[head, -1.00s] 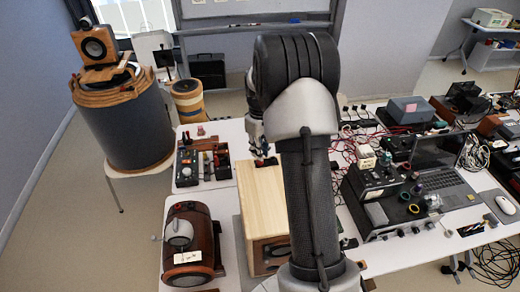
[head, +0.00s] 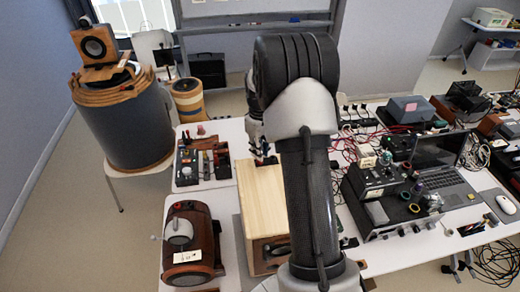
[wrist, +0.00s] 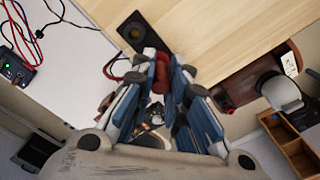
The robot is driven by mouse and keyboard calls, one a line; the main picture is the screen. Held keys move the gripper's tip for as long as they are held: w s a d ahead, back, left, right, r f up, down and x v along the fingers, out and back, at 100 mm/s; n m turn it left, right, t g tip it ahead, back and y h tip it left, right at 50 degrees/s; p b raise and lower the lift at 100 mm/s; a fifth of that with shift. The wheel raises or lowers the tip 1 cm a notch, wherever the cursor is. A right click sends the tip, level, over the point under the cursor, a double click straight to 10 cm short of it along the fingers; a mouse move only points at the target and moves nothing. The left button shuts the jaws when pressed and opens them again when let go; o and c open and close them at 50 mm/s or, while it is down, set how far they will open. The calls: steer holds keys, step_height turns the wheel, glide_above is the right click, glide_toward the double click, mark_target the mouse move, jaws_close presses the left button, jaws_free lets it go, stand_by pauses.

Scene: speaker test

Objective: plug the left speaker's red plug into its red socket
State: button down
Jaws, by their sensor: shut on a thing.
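My gripper (wrist: 163,85) has blue-and-grey fingers and is shut on a red plug (wrist: 162,74), which shows between the fingertips in the wrist view. A red cable (wrist: 118,66) loops beside the fingers on the left. The pale wooden speaker (wrist: 205,25) is just past the fingertips. A black plate with a round fitting (wrist: 134,30) is on this speaker; I cannot make out a red socket there. The plug looks apart from the plate. In the head view the wooden speaker (head: 262,205) stands on the white table, and my arm hides part of it and most of the gripper.
A dark brown rounded speaker (head: 205,245) stands left of the wooden one. A tool tray (head: 187,172) lies behind it. Electronics (head: 375,190), a laptop (head: 445,180) and tangled cables crowd the right. Some white tabletop (wrist: 75,60) is clear beside the wooden speaker in the wrist view.

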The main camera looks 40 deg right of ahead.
steer(key=shift+f+b, duration=0.3)
steer(key=shift+f, duration=0.3)
steer(key=c, duration=1.5)
jaws_free()
steer(key=shift+r, duration=0.1)
steer(key=shift+r+p, duration=2.55)
steer(key=shift+r, duration=1.15)
